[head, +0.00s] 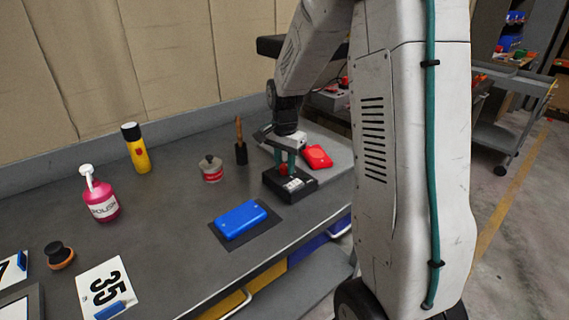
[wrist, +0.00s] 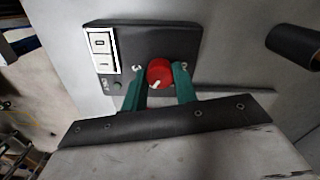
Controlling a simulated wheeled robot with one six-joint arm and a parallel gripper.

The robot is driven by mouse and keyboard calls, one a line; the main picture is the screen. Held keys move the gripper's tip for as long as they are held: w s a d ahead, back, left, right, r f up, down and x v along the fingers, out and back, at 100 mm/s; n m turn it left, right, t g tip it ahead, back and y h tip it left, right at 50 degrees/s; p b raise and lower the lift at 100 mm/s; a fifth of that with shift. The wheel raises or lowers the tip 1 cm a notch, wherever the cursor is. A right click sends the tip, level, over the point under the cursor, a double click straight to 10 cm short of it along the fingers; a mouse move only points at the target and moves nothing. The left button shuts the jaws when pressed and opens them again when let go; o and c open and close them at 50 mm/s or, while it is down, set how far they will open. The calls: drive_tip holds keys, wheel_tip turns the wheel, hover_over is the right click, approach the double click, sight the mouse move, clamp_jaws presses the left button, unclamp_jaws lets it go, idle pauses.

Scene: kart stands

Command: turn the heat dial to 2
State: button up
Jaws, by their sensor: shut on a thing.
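The heat dial (wrist: 159,71) is a red round knob with a short white pointer mark, on the face of a black control box (wrist: 128,42). In the wrist view the mark points toward the lower left edge of the knob. The box also carries a white switch panel (wrist: 102,49); I cannot read any dial numbers. In the head view the box (head: 302,189) sits on the bench, with the red dial (head: 283,169) on top. My gripper (wrist: 158,78) has its two teal fingers on either side of the dial, shut on it. My gripper (head: 284,167) partly hides the dial in the head view.
A red object (head: 318,156) lies just behind the box. A blue case (head: 240,219) lies on a dark mat in front. A tin (head: 211,168), a wooden-handled brush (head: 240,143), a yellow bottle (head: 138,153) and a pink bottle (head: 101,205) stand to the left.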

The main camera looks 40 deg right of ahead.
sight(285, 166)
drive_tip(key=o, duration=1)
drive_tip(key=shift+c, duration=0.2)
wheel_tip(285, 166, up, 8)
drive_tip(key=shift+f, duration=0.1)
drive_tip(key=shift+n, duration=0.4)
drive_tip(key=s+a+r+n, duration=0.2)
drive_tip(key=s+a+n, duration=0.2)
drive_tip(key=s, duration=0.5)
drive_tip(key=s+a+r+n+t, duration=0.1)
drive_tip(key=s+a+r+n, duration=0.1)
drive_tip(key=s+a+n, duration=0.3)
drive_tip(key=s+a+r+n, duration=0.2)
drive_tip(key=s+a+n, duration=0.2)
drive_tip(key=s, duration=0.9)
drive_tip(key=a, duration=0.3)
drive_tip(key=shift+s+a+r+n, duration=0.25)
drive_tip(key=shift+a+r+n, duration=0.1)
drive_tip(key=shift+a+n, duration=0.05)
